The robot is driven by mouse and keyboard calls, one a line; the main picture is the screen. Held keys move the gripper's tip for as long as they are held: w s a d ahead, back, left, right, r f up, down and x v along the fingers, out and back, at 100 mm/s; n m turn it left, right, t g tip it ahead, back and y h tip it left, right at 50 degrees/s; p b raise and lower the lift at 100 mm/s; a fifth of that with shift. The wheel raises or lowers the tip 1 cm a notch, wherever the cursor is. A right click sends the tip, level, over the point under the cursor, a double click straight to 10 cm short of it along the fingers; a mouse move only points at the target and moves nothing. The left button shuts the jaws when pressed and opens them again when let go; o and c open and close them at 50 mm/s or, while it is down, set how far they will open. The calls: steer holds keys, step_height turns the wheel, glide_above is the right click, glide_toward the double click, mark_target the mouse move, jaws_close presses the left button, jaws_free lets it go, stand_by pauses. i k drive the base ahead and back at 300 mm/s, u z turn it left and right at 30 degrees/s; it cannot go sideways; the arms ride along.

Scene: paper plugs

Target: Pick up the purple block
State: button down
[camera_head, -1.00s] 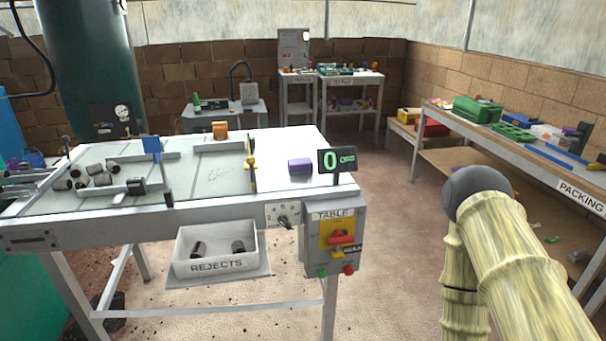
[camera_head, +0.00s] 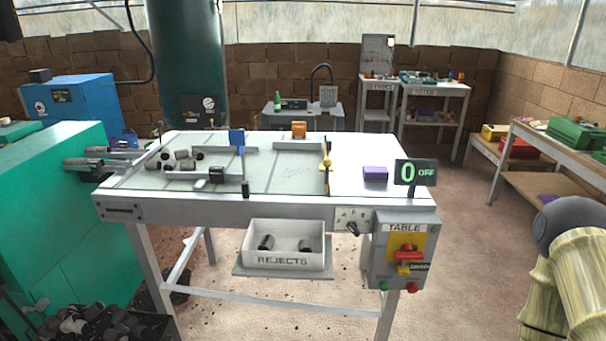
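The purple block (camera_head: 375,173) lies on the right end of the white table (camera_head: 290,208), just left of the small display that reads "0 OFF" (camera_head: 416,173). A yellow-and-black upright piece (camera_head: 326,165) stands to its left, apart from it. My arm shows at the lower right as pale, bamboo-like links with a dark grey round joint. My gripper is outside the picture.
An orange block (camera_head: 298,130) and several dark plugs (camera_head: 180,160) are on the table. A rejects bin (camera_head: 284,245) and a control box (camera_head: 404,250) hang at its front. A green machine (camera_head: 60,215) stands left. Floor is open between the table and the right shelf (camera_head: 530,190).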

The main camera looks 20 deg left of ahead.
mark_target(370, 173)
steer(key=u, duration=0.8)
steer(key=i, duration=1.35)
steer(key=z, duration=0.55)
